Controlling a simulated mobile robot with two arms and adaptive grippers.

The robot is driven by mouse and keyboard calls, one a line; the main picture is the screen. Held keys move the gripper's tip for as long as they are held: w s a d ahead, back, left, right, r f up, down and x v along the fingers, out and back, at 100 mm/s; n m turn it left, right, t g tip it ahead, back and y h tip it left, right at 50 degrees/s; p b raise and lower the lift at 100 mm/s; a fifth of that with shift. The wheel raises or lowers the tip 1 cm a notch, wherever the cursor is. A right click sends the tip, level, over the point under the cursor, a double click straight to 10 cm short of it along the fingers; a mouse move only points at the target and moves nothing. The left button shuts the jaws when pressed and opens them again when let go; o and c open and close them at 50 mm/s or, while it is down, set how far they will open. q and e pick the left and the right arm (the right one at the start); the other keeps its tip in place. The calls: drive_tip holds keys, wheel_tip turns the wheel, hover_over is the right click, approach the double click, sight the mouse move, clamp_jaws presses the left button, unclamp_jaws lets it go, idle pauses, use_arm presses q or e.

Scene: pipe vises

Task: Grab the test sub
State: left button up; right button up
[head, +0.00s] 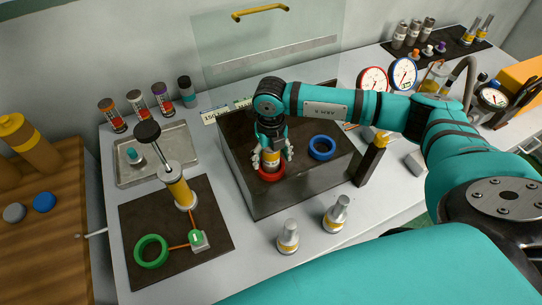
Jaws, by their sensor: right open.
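My right gripper (272,163) points down over the red ring (272,174) on the dark block (300,195). Its fingers are open on either side of a small piece with a yellow band (270,157), which stands upright in the red ring. The piece is partly hidden by the gripper, and I cannot tell whether the fingers touch it. I cannot tell by label which piece is the test sub. My left gripper is out of view.
A blue ring (322,147) is on the block beside the red one. A clear shield (265,50) with a yellow handle stands behind. A hand pump (178,186) and a green ring (151,251) sit on a dark mat at left. Gauges (403,73) stand at the back right.

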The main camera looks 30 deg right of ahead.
drive_tip(key=shift+c, duration=0.3)
drive_tip(key=shift+r, duration=0.1)
clamp_jaws()
